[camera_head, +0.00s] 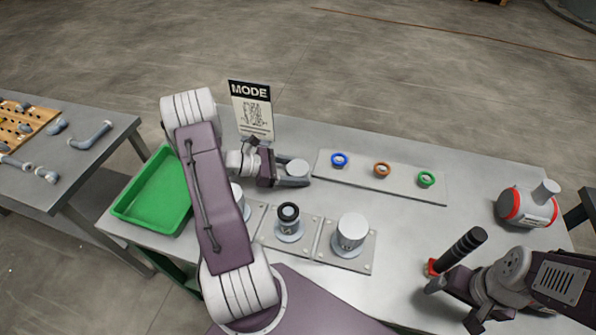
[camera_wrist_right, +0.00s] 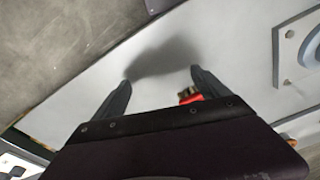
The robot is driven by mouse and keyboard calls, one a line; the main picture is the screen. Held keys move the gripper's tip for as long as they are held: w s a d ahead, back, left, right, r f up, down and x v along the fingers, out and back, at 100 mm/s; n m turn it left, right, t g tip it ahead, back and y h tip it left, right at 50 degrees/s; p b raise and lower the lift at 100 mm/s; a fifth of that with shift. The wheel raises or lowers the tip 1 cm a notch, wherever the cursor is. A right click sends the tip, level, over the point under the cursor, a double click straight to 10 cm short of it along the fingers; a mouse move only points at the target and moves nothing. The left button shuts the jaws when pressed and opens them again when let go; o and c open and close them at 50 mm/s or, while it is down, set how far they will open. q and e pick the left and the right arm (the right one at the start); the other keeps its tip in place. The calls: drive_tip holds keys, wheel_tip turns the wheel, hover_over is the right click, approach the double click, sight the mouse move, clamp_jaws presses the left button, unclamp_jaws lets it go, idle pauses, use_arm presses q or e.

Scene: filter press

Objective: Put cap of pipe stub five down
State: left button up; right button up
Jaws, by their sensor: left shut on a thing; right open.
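My left gripper (camera_head: 299,177) reaches over the table and is shut on a pale grey round cap (camera_head: 297,167), held above the bare table behind the stubs. The middle stub (camera_head: 288,217) has no cap and shows a dark ring around its open top. The right stub (camera_head: 350,230) has a pale cap on it. Another pale stub (camera_head: 237,196) on the left is partly hidden by my left arm.
A plate with blue (camera_head: 339,160), orange (camera_head: 382,170) and green (camera_head: 427,179) rings lies at the back. A black-handled red tool (camera_head: 461,249) stands near my right gripper. A red-banded grey vessel (camera_head: 527,206), a green tray (camera_head: 153,198) and a MODE sign (camera_head: 251,108) stand around.

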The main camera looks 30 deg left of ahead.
use_arm(q)
drive_tip(key=shift+f, duration=0.2)
use_arm(e)
drive_tip(key=shift+f, duration=0.15)
use_arm(q)
drive_tip(key=o, duration=1.3)
drive_tip(key=shift+r, duration=0.35)
use_arm(e)
drive_tip(key=shift+r, duration=0.25)
use_arm(q)
drive_tip(key=v, duration=1.2)
drive_tip(key=shift+w, duration=0.1)
